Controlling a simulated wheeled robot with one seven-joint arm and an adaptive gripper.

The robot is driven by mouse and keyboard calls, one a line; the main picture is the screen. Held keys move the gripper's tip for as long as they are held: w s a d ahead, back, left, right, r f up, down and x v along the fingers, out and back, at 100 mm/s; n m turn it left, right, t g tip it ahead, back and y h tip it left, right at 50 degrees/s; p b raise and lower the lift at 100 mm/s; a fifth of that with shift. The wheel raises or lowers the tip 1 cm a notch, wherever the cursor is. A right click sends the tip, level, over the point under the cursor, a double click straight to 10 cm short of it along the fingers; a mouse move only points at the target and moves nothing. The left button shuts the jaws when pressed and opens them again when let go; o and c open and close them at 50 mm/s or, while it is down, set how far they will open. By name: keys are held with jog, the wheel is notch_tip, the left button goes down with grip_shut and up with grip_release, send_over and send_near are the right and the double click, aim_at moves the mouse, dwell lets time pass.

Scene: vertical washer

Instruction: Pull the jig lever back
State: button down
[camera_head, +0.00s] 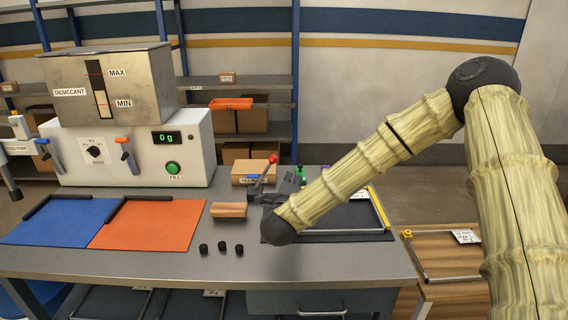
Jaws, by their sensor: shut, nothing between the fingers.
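The jig lever is a thin lever with a red ball knob (273,158), raised and tilted up to the right behind my wrist at the middle of the bench. Its lower end and most of the jig are hidden by my arm. My gripper (287,183) is the dark grey part beyond my black wrist joint, partly hidden by my forearm.
A desiccant dispenser (140,150) stands at the back left. Blue (62,222) and orange (150,224) mats lie before it. Several small black caps (221,246) and a tan block (229,210) are left of my wrist. A cardboard box (252,172) stands behind. The front bench strip is clear.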

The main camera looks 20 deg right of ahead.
jog(key=w+p, duration=0.3)
jog(key=w, duration=0.6)
jog(key=shift+w+d+r, duration=0.15)
jog(key=shift+w+d, duration=0.15)
jog(key=shift+d, duration=0.05)
jog(key=shift+a, duration=0.1)
dwell(0.4)
